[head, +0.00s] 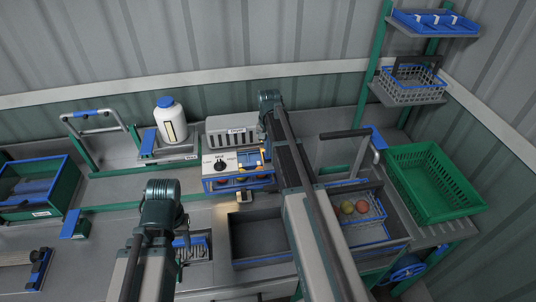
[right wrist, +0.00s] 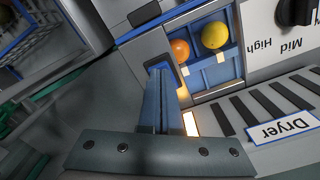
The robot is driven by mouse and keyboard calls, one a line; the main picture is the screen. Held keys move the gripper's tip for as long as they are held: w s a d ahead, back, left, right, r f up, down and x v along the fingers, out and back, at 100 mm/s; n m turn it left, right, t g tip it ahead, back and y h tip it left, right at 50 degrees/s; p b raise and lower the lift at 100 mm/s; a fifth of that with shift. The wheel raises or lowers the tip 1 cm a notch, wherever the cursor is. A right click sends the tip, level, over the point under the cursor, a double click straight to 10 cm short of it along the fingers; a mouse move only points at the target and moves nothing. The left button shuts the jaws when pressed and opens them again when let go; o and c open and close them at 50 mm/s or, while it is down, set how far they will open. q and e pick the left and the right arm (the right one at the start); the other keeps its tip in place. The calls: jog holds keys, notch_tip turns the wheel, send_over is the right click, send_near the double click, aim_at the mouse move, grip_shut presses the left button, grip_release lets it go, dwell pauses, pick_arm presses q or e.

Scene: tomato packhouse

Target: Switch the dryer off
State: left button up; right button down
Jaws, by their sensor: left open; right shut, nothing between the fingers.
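The dryer (head: 232,128) is a grey vented box at the back of the bench. Its name label and slots also show in the right wrist view (right wrist: 285,128). In front of it is a white panel (head: 209,171) with a black knob (head: 220,164). In the right wrist view the knob (right wrist: 295,12) is cut off at the top right, beside "Mid" and "High"; its setting is unclear. My right gripper (right wrist: 161,72) is shut and empty, its tips close to a grey housing right of the panel; contact is unclear. My left gripper (head: 182,242) is open above the bench, left of the grey bin.
A lit strip (right wrist: 190,123) glows beside the right fingers. Orange (right wrist: 180,49) and yellow (right wrist: 215,35) fruits sit in blue compartments. A grey bin (head: 250,222), a green crate (head: 425,180) and a white bottle (head: 171,120) stand around. The bench front left of the panel is fairly clear.

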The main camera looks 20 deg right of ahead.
jog(key=shift+f, duration=0.25)
jog(key=shift+r, duration=0.15)
notch_tip(320, 180, up, 7)
jog(key=p, duration=0.7)
dwell(0.4)
jog(key=shift+a, duration=0.1)
jog(key=s+a+f+n+b, duration=0.4)
jog(key=s+a, duration=0.4)
jog(key=s+a+f+n+b, duration=0.4)
jog(key=s+a, duration=0.3)
jog(key=a, duration=0.2)
jog(key=s+a+f+n+h+b, duration=0.1)
jog(key=s+a+f+n+b, duration=0.3)
jog(key=s+a, duration=0.4)
jog(key=shift+s+a+f+n+b, duration=0.35)
jog(key=shift+a+f+n+b, duration=0.05)
jog(key=shift+a+b, duration=0.1)
